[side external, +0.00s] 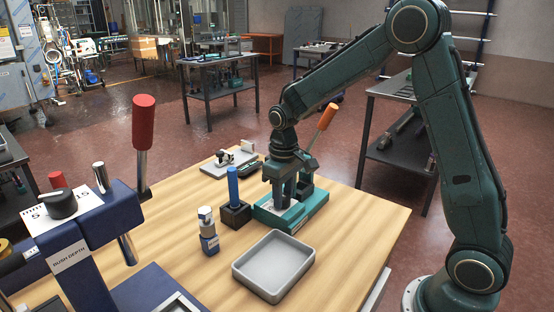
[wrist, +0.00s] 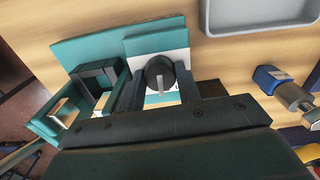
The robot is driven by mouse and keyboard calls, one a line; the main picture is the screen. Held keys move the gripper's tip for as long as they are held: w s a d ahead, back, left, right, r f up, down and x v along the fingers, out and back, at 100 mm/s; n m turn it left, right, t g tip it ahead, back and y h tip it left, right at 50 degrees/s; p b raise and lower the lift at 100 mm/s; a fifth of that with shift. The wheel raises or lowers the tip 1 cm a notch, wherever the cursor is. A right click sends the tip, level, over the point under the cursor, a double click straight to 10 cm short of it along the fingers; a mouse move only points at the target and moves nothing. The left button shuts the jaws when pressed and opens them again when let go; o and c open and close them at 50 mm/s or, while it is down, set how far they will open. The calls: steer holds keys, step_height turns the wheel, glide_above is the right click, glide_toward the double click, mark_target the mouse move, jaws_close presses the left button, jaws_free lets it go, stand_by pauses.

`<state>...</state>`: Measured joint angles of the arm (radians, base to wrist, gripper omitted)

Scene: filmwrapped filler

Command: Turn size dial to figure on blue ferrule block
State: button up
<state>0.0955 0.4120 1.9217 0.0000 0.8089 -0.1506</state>
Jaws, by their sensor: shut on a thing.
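My gripper (side external: 284,196) points down over a teal bench tool (side external: 311,207) with an orange-handled lever. In the wrist view its fingers (wrist: 160,82) stand on both sides of a black round dial (wrist: 158,70) and are shut on it. The dial has a pale pointer line and sits on a white plate (wrist: 178,52); the plate's figures are not readable. The blue ferrule block (side external: 209,242) stands upright on the table with a metal ferrule on top. It has a small pale label, too small to read. The block also shows in the wrist view (wrist: 268,78).
A grey tray (side external: 262,292) lies at the table front. A black block with a blue rod (side external: 233,190) stands beside the teal tool. A blue press (side external: 92,245) with a red-handled lever and its own black dial (side external: 62,204) is at left. A small fixture (side external: 228,160) lies behind.

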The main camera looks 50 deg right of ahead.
steer(key=shift+n, duration=0.5)
steer(key=shift+r, duration=0.1)
steer(key=o, duration=1)
steer(key=shift+d+m, duration=0.1)
steer(key=shift+m, duration=0.4)
